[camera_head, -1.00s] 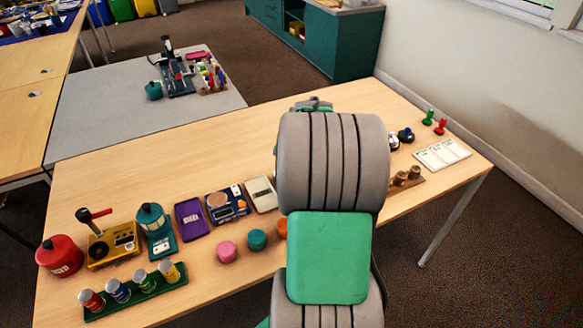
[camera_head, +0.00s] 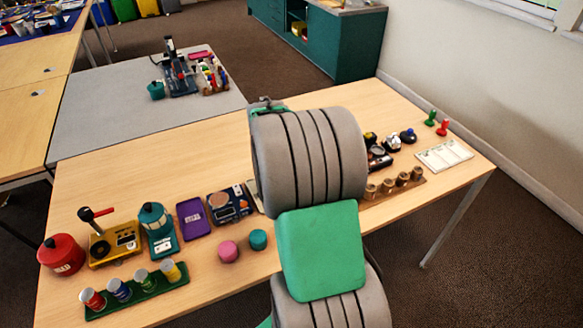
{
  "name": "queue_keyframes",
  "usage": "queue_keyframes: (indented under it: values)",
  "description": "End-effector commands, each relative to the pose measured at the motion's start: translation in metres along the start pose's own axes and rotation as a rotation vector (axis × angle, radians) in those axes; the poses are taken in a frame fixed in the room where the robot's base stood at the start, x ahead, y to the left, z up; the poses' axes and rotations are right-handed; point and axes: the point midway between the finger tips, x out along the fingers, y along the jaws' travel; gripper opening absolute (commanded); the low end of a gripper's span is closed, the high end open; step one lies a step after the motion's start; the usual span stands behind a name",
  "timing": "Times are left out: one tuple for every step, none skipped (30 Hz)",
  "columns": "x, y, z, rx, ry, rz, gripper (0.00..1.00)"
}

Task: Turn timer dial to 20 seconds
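My arm stands in the middle of the view, with grey ribbed links and a green link. My gripper is hidden behind it, so its fingers cannot be seen. No timer dial can be made out for certain. A dark blue device (camera_head: 243,215) with an orange-brown disc and a small panel stands just left of my arm. Small dark devices (camera_head: 379,157) stand just right of my arm, too small to read. No dial marking or setting is legible.
Left on the wooden table (camera_head: 160,165) are a red canister (camera_head: 61,255), a yellow device (camera_head: 114,245), a teal lantern-like device (camera_head: 157,230), a purple tray (camera_head: 193,218) and a green rack of cans (camera_head: 137,298). Right are a wooden rack (camera_head: 394,186) and a white card (camera_head: 445,155).

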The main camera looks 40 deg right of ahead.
Motion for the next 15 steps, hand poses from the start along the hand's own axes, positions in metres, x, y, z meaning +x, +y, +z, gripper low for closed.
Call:
queue_keyframes:
  values:
    - [-0.0003, -0.0005, -0.0010, 0.012, 0.003, 0.004, 0.00]
    - [-0.0004, -0.0006, -0.0011, 0.018, 0.003, 0.007, 0.00]
    - [-0.0005, -0.0007, -0.0012, 0.025, 0.003, 0.009, 0.00]
    - [-0.0005, -0.0008, -0.0012, 0.030, 0.003, 0.011, 0.00]
    - [-0.0005, -0.0008, -0.0012, 0.033, 0.003, 0.012, 0.00]
    - [-0.0006, -0.0009, -0.0012, 0.037, 0.003, 0.014, 0.00]
    - [-0.0006, -0.0008, -0.0012, 0.039, 0.003, 0.014, 0.00]
    - [-0.0006, -0.0008, -0.0012, 0.040, 0.003, 0.015, 0.00]
    - [-0.0006, -0.0008, -0.0012, 0.041, 0.003, 0.015, 0.00]
    - [-0.0006, -0.0007, -0.0012, 0.042, 0.003, 0.016, 0.00]
    - [-0.0006, -0.0007, -0.0012, 0.042, 0.003, 0.016, 0.00]
    - [-0.0006, -0.0007, -0.0012, 0.042, 0.003, 0.016, 0.00]
    - [-0.0006, -0.0007, -0.0012, 0.042, 0.003, 0.016, 0.00]
    - [-0.0006, -0.0006, -0.0012, 0.042, 0.003, 0.016, 0.00]
    - [-0.0005, -0.0006, -0.0012, 0.041, 0.003, 0.016, 0.00]
